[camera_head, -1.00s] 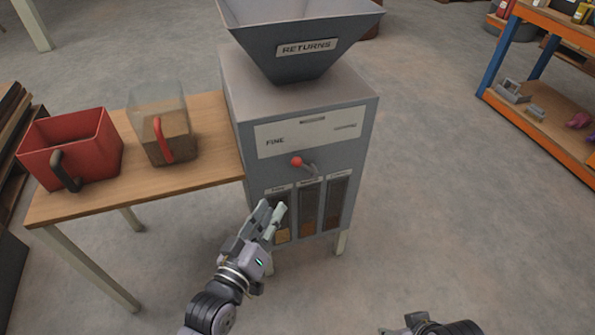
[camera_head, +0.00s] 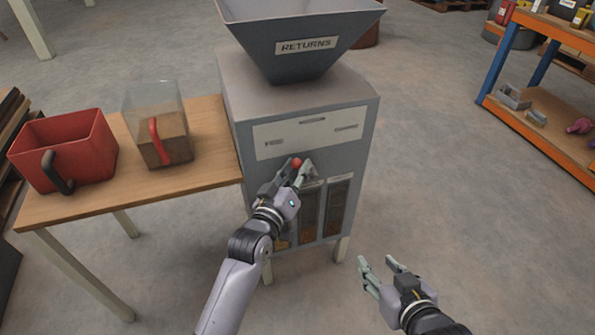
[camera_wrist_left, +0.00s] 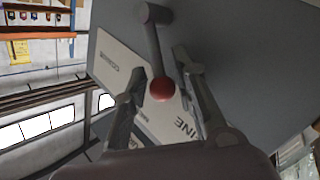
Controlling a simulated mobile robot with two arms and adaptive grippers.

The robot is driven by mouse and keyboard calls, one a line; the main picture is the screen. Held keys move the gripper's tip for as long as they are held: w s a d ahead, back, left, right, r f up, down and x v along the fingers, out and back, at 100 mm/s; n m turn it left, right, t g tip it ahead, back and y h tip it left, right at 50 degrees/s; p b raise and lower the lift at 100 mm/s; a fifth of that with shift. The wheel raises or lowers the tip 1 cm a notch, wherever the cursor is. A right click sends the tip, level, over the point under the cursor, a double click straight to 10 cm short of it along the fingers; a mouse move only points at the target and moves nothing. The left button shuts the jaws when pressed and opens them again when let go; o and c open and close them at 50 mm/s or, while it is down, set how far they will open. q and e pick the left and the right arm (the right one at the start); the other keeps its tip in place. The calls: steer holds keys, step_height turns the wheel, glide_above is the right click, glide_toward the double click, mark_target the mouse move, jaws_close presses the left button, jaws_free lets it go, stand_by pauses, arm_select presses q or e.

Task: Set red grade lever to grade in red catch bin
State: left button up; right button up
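The red-knobbed grade lever (camera_head: 297,162) is on the front of the grey filler machine, below a pale label plate (camera_head: 312,131). In the left wrist view the red knob (camera_wrist_left: 161,89) lies between my left gripper's fingers, with gaps on both sides; its grey stem runs up from it. My left gripper (camera_head: 292,171) is open around the knob. My right gripper (camera_head: 382,268) is open and empty, low and right of the machine. The red catch bin (camera_head: 88,152) with a dark handle stands on the wooden table; its inside shows no clear contents.
A clear container (camera_head: 157,98) with brown contents and a red handle stands beside the bin on the table (camera_head: 200,172). Several grain windows (camera_head: 335,208) sit under the lever, partly hidden by my left arm. A RETURNS hopper (camera_head: 300,45) tops the machine.

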arm_select(q)
steer(key=shift+c, duration=0.3)
jaws_close()
stand_by(0.4)
